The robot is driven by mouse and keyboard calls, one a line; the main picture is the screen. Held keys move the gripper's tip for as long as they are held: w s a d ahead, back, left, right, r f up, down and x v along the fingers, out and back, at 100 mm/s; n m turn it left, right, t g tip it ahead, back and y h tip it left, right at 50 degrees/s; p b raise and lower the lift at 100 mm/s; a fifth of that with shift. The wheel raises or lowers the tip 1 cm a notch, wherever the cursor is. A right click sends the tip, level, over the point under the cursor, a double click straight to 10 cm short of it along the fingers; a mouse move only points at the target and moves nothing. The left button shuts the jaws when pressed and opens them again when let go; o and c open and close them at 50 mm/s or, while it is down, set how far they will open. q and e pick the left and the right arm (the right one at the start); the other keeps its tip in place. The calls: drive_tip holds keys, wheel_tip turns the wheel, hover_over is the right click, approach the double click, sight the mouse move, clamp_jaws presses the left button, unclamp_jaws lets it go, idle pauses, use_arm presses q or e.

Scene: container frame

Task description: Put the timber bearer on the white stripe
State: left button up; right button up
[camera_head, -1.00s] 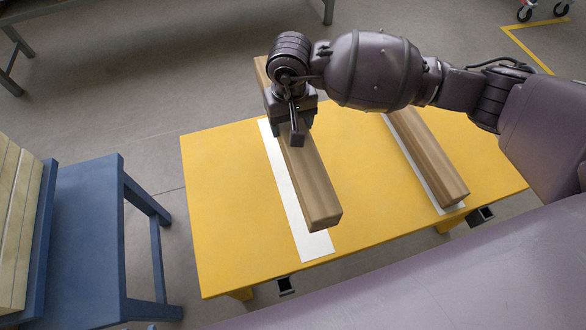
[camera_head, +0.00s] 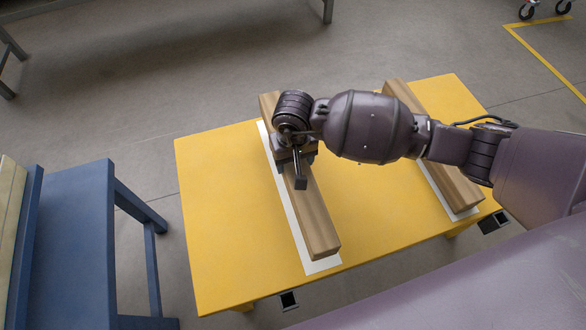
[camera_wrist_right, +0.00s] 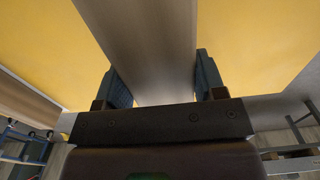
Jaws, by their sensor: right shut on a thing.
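A long brown timber bearer (camera_head: 318,222) lies lengthwise along the left white stripe (camera_head: 289,208) on the yellow table (camera_head: 222,220). White shows along its left side and at its near end. Whether it touches the table I cannot tell. My right gripper (camera_head: 298,172) is shut on the bearer around its middle, from above. In the right wrist view the bearer (camera_wrist_right: 150,45) runs between the two fingers (camera_wrist_right: 163,85). My left gripper is not in view.
A second timber bearer (camera_head: 455,185) lies on the right white stripe (camera_head: 432,184). A blue stand (camera_head: 70,240) is at the left, with pale boards (camera_head: 10,205) beside it. The table between the stripes is clear.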

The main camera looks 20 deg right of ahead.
wheel_tip(320, 180, down, 5)
drive_tip(key=shift+b, duration=0.7)
drive_tip(key=shift+f, duration=0.15)
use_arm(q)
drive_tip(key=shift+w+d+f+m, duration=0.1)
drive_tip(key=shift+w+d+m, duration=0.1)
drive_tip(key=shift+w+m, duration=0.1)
use_arm(e)
drive_tip(key=o, duration=1.6)
